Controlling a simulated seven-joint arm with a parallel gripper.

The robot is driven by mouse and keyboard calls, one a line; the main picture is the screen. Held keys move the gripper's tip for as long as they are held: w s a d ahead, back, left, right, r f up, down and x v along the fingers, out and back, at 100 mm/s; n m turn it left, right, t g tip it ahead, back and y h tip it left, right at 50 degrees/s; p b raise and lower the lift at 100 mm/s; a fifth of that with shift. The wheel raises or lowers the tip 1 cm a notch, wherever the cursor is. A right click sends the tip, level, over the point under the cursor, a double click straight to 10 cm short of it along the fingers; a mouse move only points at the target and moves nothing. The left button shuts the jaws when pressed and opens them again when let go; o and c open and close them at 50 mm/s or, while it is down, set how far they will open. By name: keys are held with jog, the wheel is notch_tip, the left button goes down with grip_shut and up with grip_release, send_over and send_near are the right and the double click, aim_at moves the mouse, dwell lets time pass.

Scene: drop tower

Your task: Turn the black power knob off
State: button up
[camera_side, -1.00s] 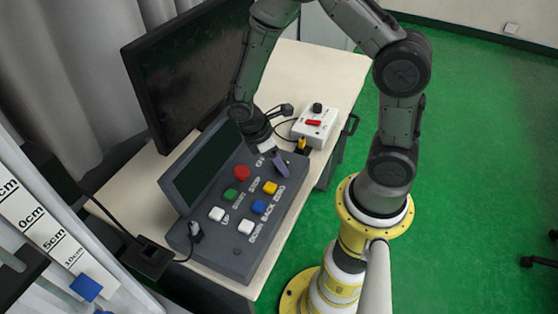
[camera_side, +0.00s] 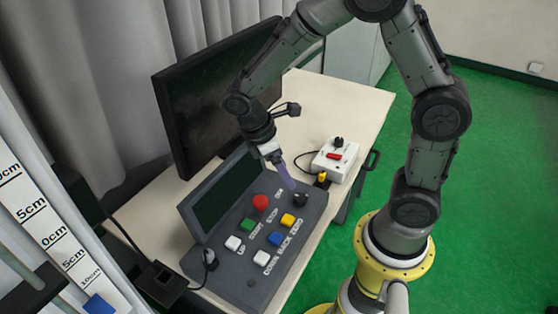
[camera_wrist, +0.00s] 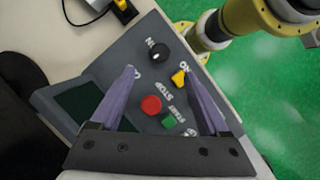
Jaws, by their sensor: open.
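The black power knob (camera_side: 300,199) sits at the upper right of the dark grey control panel (camera_side: 228,254). In the wrist view the knob (camera_wrist: 158,53) lies ahead of my gripper's fingertips, roughly centred between them, with an ON label beside it. My gripper (camera_wrist: 171,73) is open and empty, its two purple fingers spread apart. In the side view the gripper (camera_side: 290,186) is above the panel, just left of the knob; contact cannot be judged there. The direction of the knob's pointer is too small to read.
Near the knob are a red button (camera_side: 260,203), a yellow button (camera_side: 288,220), a green button (camera_side: 247,225), a blue button (camera_side: 275,239) and white buttons. A white box (camera_side: 332,160) with another black knob stands behind. A monitor (camera_side: 212,100) stands at left.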

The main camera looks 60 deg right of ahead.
jog(key=shift+v, duration=1.7)
jog(key=s+d+r+m+t+y, duration=0.15)
jog(key=s+r+t, duration=0.25)
jog(key=r, duration=0.6)
jog(key=s+a+r+m+t+y, duration=0.1)
jog(key=s+a+m+t, duration=0.1)
jog(key=s+m+t, duration=0.2)
jog(key=s+m, duration=0.3)
jog(key=s, duration=0.1)
jog(key=shift+s+a+r+m+t+y, duration=0.25)
jog(key=shift+s+r+m+t+y, duration=0.05)
jog(key=shift+s+r+m+y, duration=0.1)
